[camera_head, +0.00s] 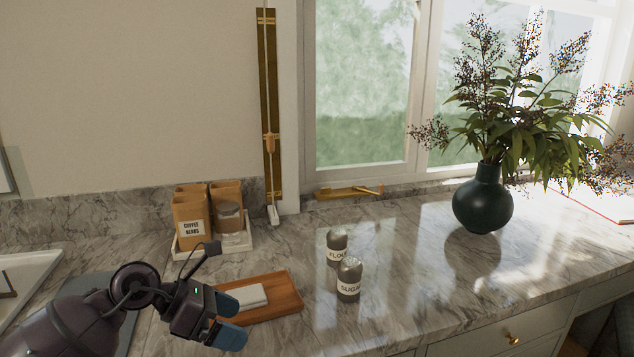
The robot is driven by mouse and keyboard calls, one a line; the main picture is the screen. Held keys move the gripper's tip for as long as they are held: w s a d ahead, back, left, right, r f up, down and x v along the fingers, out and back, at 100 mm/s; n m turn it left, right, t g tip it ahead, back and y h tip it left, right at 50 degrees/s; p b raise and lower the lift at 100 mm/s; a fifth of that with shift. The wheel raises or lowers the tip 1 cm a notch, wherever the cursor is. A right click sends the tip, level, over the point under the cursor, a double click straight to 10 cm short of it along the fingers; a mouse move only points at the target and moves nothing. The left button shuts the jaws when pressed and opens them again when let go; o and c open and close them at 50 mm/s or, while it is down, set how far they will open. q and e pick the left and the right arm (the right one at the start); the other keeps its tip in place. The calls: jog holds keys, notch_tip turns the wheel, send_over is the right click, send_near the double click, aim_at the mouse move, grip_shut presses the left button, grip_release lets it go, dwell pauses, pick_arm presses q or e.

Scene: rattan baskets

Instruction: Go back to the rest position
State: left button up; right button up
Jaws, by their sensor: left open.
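My left gripper (232,318) comes in from the lower left in the head view. Its two blue fingertips are apart, with nothing seen between them. It is over the front left part of a wooden tray (283,288), which holds a small white folded item (243,296). The gripper covers part of the tray. My right gripper is not in view.
Jars labelled flour (337,245) and sugar (349,278) stand right of the tray. Behind it, a white tray (244,243) holds coffee bags (190,224) and a glass jar (230,222). A dark green vase (484,200) with plants stands at right. Counter between is clear.

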pick_arm(q)
jog(key=s+d+r+n+t+h, duration=0.25)
jog(key=r+n+t+h, duration=0.45)
jog(key=n+t, duration=0.45)
jog(key=s+a+f+n+t+y, duration=0.1)
jog(key=s+a+f+n+y, duration=0.1)
jog(key=a+f+n+y, duration=0.45)
jog(key=s+a+f+n+t+y, duration=0.15)
jog(key=a+n+y, duration=0.4)
jog(key=n, duration=0.75)
jog(key=s+a+f+n+y, duration=0.3)
jog(key=a+n+y, duration=0.1)
jog(key=n+y, duration=0.5)
jog(key=s+f+n+g+h, duration=0.1)
jog(key=s+f+n+g, duration=0.3)
jog(key=s+f+g, duration=0.45)
jog(key=s+f+n+g+h, duration=0.1)
jog(key=s+f+n+g, duration=0.35)
jog(key=s, duration=0.75)
jog(key=w+f+m+t+h, duration=0.1)
jog(key=w+f+t, duration=0.6)
jog(key=f, duration=0.3)
jog(key=shift+w+d+f+t, duration=0.35)
jog(key=shift+w+t, duration=0.05)
jog(key=shift+t, duration=0.3)
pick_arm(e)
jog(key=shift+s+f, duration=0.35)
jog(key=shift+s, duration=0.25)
